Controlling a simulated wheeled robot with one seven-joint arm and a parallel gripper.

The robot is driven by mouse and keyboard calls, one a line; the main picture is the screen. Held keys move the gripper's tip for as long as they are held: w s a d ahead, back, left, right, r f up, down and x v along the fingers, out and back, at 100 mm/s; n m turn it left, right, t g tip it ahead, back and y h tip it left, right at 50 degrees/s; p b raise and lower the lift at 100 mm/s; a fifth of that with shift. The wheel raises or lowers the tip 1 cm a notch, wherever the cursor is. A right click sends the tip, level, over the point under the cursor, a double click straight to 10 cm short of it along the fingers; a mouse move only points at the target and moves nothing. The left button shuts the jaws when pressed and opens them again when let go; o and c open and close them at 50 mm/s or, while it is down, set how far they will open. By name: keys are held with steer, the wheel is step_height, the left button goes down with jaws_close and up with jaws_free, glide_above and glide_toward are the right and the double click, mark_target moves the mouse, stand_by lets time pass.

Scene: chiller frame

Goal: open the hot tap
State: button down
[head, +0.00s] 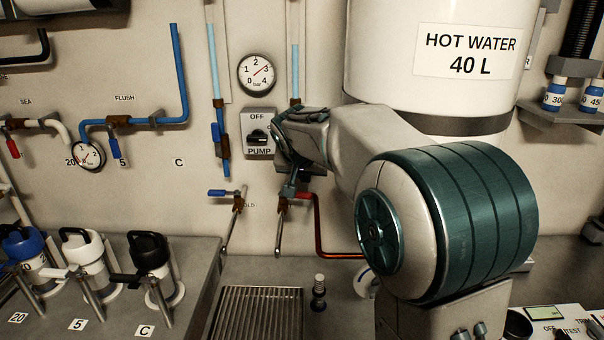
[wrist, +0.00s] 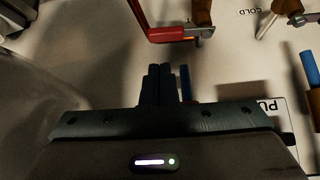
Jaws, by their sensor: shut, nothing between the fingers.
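The hot tap's red lever (head: 303,195) points sideways to the right from its brown valve body (head: 283,201), above a downward spout. My gripper (head: 289,188) is shut and empty, at the tap just above the lever in the head view. In the wrist view the red lever (wrist: 170,37) lies beyond my closed dark blue fingertips (wrist: 158,70), with a gap showing between them in the picture. The head view cannot tell whether the fingers touch the lever. My wrist and arm hide part of the wall around the tap.
The cold tap with a blue lever (head: 221,193) is to the left. The pump switch (head: 258,136) is above, close to my gripper. A copper pipe (head: 318,232) runs down at the right. The hot water tank (head: 430,75) stands at right. A drain grate (head: 255,312) lies below.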

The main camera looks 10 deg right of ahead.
steer(key=x, duration=0.6)
steer(key=shift+w+d+f, duration=0.1)
steer(key=shift+w+f, duration=0.1)
steer(key=shift+f, duration=0.1)
